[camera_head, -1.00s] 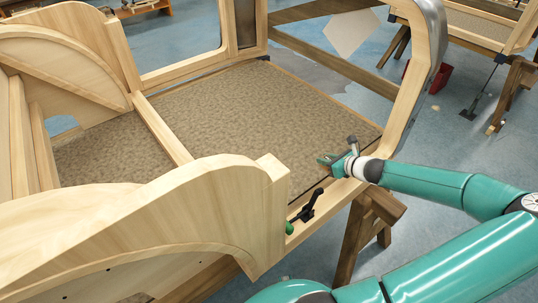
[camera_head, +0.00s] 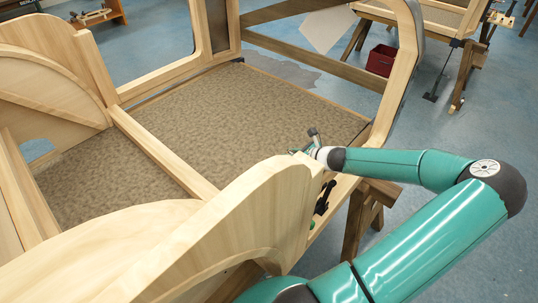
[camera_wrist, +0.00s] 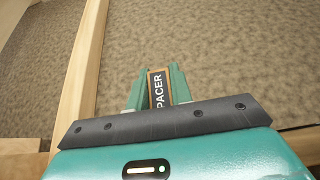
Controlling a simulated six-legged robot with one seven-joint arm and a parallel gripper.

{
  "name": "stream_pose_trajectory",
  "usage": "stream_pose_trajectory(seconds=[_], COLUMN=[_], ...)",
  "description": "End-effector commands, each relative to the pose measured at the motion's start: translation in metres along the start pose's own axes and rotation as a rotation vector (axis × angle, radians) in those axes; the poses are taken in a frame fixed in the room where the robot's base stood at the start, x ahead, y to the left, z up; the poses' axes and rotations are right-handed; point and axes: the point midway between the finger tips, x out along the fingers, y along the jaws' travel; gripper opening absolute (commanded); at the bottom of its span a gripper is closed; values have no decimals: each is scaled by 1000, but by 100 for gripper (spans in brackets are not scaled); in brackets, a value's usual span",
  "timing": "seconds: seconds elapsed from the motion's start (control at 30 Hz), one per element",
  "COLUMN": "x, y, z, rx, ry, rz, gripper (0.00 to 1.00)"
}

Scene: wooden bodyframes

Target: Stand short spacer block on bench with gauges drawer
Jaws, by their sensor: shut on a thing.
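A spacer block (camera_wrist: 157,90) shows in the wrist view as a narrow wooden piece with a black label reading "PACER"; its lower part is hidden behind my gripper's dark edge. My gripper (camera_wrist: 159,82) is shut on it, one green finger on each side. In the head view my gripper (camera_head: 303,148) is small and partly hidden, just beyond the right end of the curved wooden panel; the block cannot be made out there. No bench with a gauges drawer can be made out for certain.
A wooden bodyframe with a brown textured floor (camera_head: 240,115) fills the middle. A curved wooden panel (camera_head: 255,205) stands close to my arm. A black clamp (camera_head: 324,197) sits on the near rail.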

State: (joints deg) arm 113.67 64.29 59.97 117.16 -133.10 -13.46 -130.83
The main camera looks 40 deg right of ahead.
Motion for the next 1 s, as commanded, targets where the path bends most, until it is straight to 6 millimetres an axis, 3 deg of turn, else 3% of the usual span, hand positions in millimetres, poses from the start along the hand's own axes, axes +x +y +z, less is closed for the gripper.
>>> stream_pose_trajectory(seconds=[0.17, 0.47, 0.63, 1.0], x=[22, 82, 115, 147], y=[-19, -62, -76, -87], z=[-1, -4, -22, -44], rx=[-2, -2, 1, 3], ry=[-1, -1, -2, -1], rz=[2, 2, 2, 1], gripper=[0, 0, 0, 0])
